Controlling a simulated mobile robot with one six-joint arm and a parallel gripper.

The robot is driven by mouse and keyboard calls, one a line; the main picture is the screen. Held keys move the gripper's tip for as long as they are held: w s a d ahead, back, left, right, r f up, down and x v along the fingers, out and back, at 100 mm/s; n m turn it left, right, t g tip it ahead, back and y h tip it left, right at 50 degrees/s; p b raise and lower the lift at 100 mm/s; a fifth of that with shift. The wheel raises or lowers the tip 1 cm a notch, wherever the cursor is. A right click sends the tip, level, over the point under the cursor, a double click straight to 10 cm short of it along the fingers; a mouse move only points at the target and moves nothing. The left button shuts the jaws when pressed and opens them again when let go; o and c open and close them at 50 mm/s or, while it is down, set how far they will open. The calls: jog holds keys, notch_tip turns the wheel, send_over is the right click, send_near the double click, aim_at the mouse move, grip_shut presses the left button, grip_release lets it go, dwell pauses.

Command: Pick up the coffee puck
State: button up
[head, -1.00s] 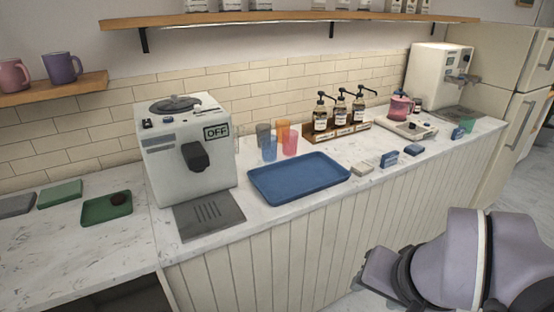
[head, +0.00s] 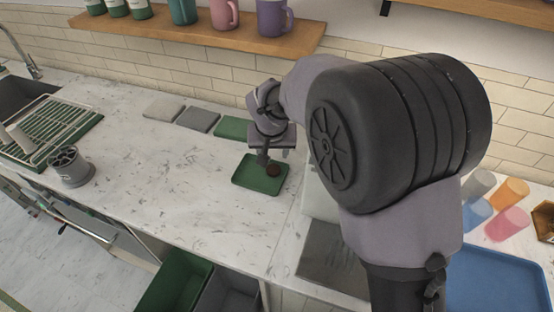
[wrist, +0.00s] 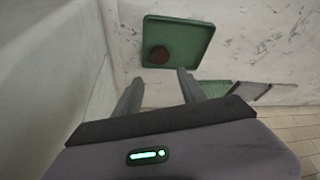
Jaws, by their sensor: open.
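The coffee puck (head: 273,170) is a small dark brown disc lying on the green tray (head: 246,181) on the counter. In the wrist view the puck (wrist: 160,55) lies near the left side of the tray (wrist: 195,34), just beyond my fingertips. My gripper (head: 264,160) points down over the tray, close to the puck in the head view. In the wrist view my gripper (wrist: 160,75) has its two fingers spread apart with nothing between them.
Green, dark grey and light grey cloths (head: 198,119) lie behind the tray. A grey cylindrical container (head: 70,166) and a dish rack (head: 45,140) stand to the left. A shelf with mugs (head: 200,32) hangs above. A white machine stands right of the tray, partly hidden by my arm.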

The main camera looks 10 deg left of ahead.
aim_at(273, 169)
jog(key=b+x, duration=0.1)
jog(key=x, duration=0.6)
jog(key=b+x, duration=0.2)
jog(key=x, duration=0.5)
jog(key=shift+s+f, duration=0.1)
jog(key=shift+s, duration=0.1)
jog(key=shift+d, duration=0.1)
jog(key=shift+c, duration=0.2)
jog(key=c, duration=1)
jog(key=shift+o, duration=0.2)
jog(key=shift+r, duration=0.25)
notch_tip(273, 169, up, 3)
jog(key=shift+r+p, duration=0.15)
jog(key=shift+p, duration=0.45)
jog(key=s+a, duration=0.3)
jog(key=a, duration=0.1)
jog(key=s+a+r, duration=0.1)
jog(key=s+a, duration=0.2)
jog(key=s, duration=0.1)
jog(key=s+a, duration=0.4)
jog(key=shift+s+a+r+p, duration=0.1)
jog(key=shift+a+r+p, duration=0.1)
jog(key=shift+a+p, duration=0.15)
